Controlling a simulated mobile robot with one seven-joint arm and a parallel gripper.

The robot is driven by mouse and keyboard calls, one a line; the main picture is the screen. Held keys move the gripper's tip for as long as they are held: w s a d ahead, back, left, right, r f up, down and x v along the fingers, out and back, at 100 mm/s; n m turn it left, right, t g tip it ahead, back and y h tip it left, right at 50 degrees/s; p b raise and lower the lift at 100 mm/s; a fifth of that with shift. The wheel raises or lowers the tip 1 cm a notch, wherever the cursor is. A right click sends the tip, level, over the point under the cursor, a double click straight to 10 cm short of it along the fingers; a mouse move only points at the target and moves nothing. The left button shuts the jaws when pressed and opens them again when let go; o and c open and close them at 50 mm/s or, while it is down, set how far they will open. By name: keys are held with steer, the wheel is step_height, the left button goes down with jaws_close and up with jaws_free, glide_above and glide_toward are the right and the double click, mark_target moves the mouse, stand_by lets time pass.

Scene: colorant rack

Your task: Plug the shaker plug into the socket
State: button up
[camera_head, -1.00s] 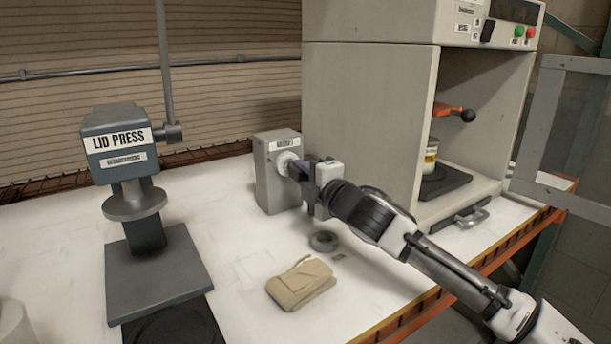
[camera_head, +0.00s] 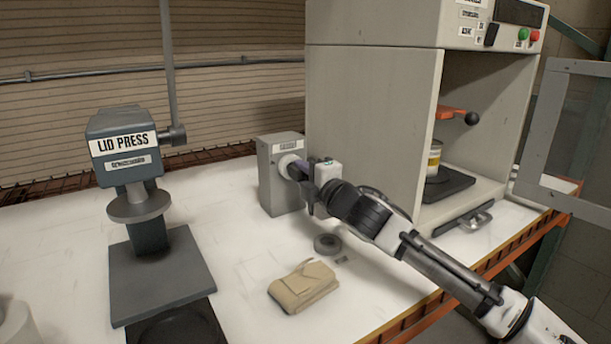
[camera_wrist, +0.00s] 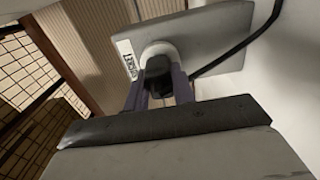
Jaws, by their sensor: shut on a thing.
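The socket is a round white outlet (camera_head: 288,163) on the front of a grey box (camera_head: 284,195) that stands on the table against the shaker cabinet. In the wrist view the grey socket box (camera_wrist: 215,45) fills the top, with a label at its left. My gripper (camera_wrist: 160,88) is shut on the black shaker plug (camera_wrist: 158,70), which sits between the two purple-grey fingers. The plug's front end is at the white socket ring (camera_wrist: 158,48); whether it is fully seated cannot be told. In the head view my gripper (camera_head: 300,170) hides the plug.
A black cord (camera_wrist: 235,48) runs beside the socket box. The tall shaker cabinet (camera_head: 372,120) stands close right of my gripper, its door open. A tan pouch (camera_head: 303,287) and a grey ring (camera_head: 327,243) lie in front. The lid press (camera_head: 140,220) stands left, with clear table between.

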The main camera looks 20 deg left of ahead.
steer(key=shift+w+a, duration=0.25)
steer(key=shift+a, duration=0.15)
steer(key=o, duration=1)
steer(key=shift+o, duration=0.2)
steer(key=shift+d, duration=0.15)
